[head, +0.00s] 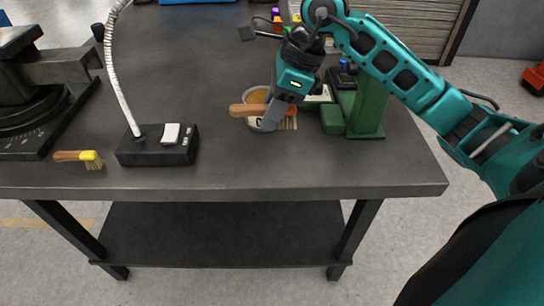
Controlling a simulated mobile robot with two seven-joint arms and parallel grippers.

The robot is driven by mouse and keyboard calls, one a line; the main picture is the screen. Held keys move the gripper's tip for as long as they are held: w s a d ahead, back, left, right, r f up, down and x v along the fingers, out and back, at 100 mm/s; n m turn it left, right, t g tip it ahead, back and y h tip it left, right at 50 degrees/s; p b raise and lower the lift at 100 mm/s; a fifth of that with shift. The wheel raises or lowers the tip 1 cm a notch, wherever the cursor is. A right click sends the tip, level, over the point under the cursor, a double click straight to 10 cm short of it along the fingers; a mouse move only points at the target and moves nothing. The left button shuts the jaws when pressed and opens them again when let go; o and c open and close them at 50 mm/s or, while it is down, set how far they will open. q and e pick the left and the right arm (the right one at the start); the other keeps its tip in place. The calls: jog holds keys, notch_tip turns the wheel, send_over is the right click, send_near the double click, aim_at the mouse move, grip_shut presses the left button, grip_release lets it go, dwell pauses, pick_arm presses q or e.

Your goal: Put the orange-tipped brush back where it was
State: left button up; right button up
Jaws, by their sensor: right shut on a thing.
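The orange-tipped brush has a wooden handle (243,110), an orange-red end and pale bristles (288,123). My right gripper (270,117), coming in from the upper right, is shut on it around its middle and hides that part. The brush lies roughly level across the front of a round bowl (255,95) with orange-brown contents. I cannot tell whether the brush touches the bowl or the table. A second brush with a yellow end (91,157) lies at the table's left front. My left gripper is not in view.
The dark table (230,178) has clear room along its front. A black lamp base (158,145) with a white switch and bendy neck stands left of the bowl. A green stand (368,108) is close on the right. A dark machine (40,95) fills the left.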

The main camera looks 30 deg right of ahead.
send_over(265, 166)
jog(key=d, duration=0.1)
jog(key=f, duration=0.4)
jog(key=s+f, duration=0.1)
jog(key=f, duration=0.1)
jog(key=shift+d+f+b, duration=0.1)
jog(key=shift+b, duration=0.25)
jog(key=shift+w+f, duration=0.1)
jog(key=shift+f, duration=0.8)
notch_tip(265, 166, down, 4)
jog(key=shift+r+b, duration=0.25)
jog(key=shift+b, duration=0.1)
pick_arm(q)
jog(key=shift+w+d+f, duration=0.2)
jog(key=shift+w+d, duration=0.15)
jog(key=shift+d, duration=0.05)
pick_arm(e)
jog(key=shift+f, duration=0.15)
jog(key=o, duration=0.9)
jog(key=shift+o, duration=0.2)
